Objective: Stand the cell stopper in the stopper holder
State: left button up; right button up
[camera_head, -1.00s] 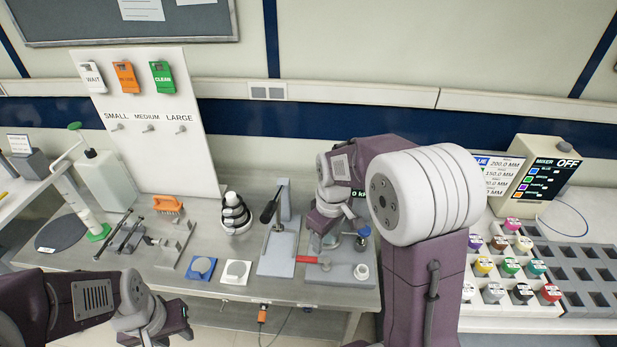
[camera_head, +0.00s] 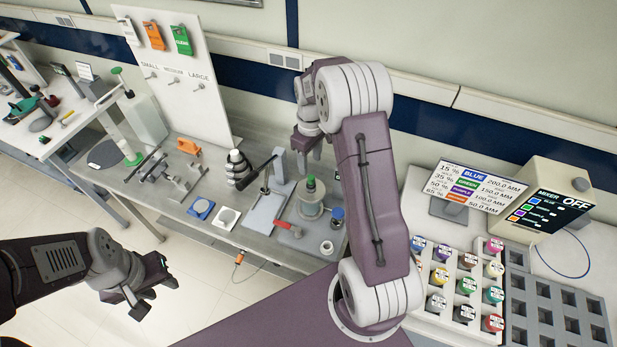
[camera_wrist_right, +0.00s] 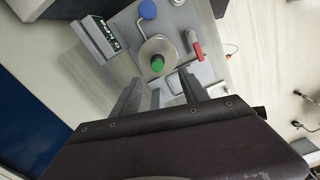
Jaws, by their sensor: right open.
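The green-topped stopper (camera_head: 310,184) sits upright on a round metal cell (camera_head: 310,198) on the grey plate at the bench's right end. In the right wrist view the green top (camera_wrist_right: 157,62) lies on the round disc, just beyond my fingertips. My right gripper (camera_head: 306,158) is open and empty, pointing down above and behind the cell; its fingers (camera_wrist_right: 159,80) stand apart in the wrist view. My left gripper (camera_head: 148,300) appears open and empty, in front of the bench. A small white ring-shaped cup (camera_head: 326,247) stands on the plate's front; I cannot tell whether it is the stopper holder.
A blue knob (camera_head: 337,214) and a red handle (camera_head: 283,224) are close to the cell. A lever press (camera_head: 268,195) stands left of it. A small display (camera_wrist_right: 96,38) is beside the cell. Colored jars (camera_head: 466,286) and a mixer (camera_head: 552,205) are at the right.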

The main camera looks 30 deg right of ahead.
aim_at(311, 177)
jog(key=f, duration=0.1)
jog(key=f+p, duration=0.1)
jog(key=f, duration=0.1)
jog(key=shift+s+d+f+p, duration=0.2)
jog(key=shift+s+d+p, duration=0.1)
jog(key=shift+p, duration=0.1)
jog(key=shift+d+f, duration=0.3)
jog(key=f+p, duration=0.2)
jog(key=f, duration=0.1)
jog(key=a+f+p, duration=0.1)
jog(key=shift+w+f, duration=0.35)
jog(key=shift+w, duration=0.05)
jog(key=shift+d+f, duration=0.2)
jog(key=shift+d, duration=0.05)
jog(key=shift+s, duration=0.15)
jog(key=c, duration=0.7)
grip_shut()
pick_arm(q)
jog(key=r, duration=0.5)
jog(key=shift+s+d+r, duration=0.2)
jog(key=shift+d+r, duration=0.05)
